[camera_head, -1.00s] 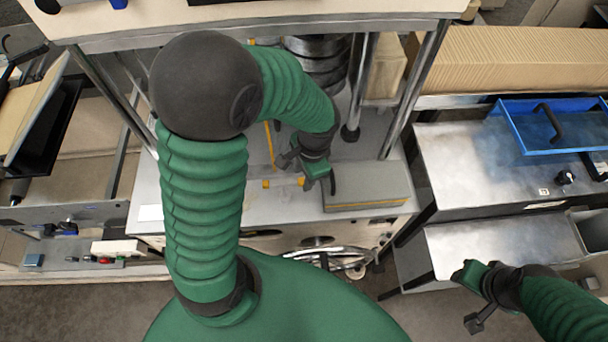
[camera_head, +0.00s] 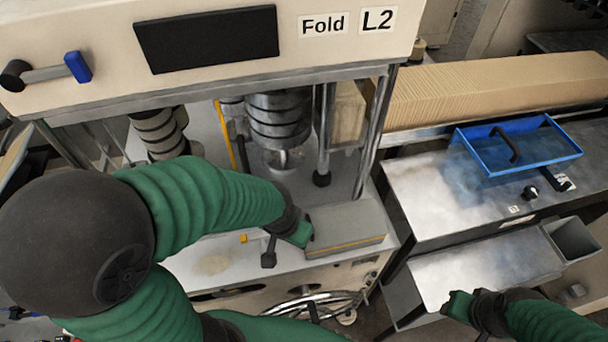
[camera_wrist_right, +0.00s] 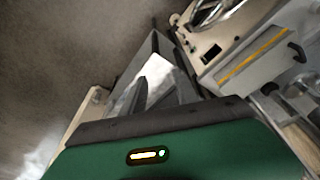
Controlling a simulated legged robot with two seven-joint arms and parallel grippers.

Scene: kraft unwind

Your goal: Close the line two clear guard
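A see-through panel in a blue frame with a black handle, which looks like the clear guard (camera_head: 545,147), is at the right in the head view. It sits over a grey metal cabinet beside the machine labelled Fold L2. I cannot tell whether it is fully closed. My left gripper (camera_head: 284,246) is open and empty over the machine's bed, beside a grey block, well left of the guard. My right gripper (camera_head: 470,320) is open and empty in front of the cabinet, below the guard and apart from it. It also shows in the right wrist view (camera_wrist_right: 160,90).
The grey block (camera_head: 345,228) with a yellow stripe lies on the bed's front right corner. A sloping metal plate (camera_head: 485,275) and grey bin (camera_head: 575,238) are near my right gripper. A black knob (camera_head: 530,192) is on the cabinet's front. Pleated kraft paper (camera_head: 490,90) lies behind.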

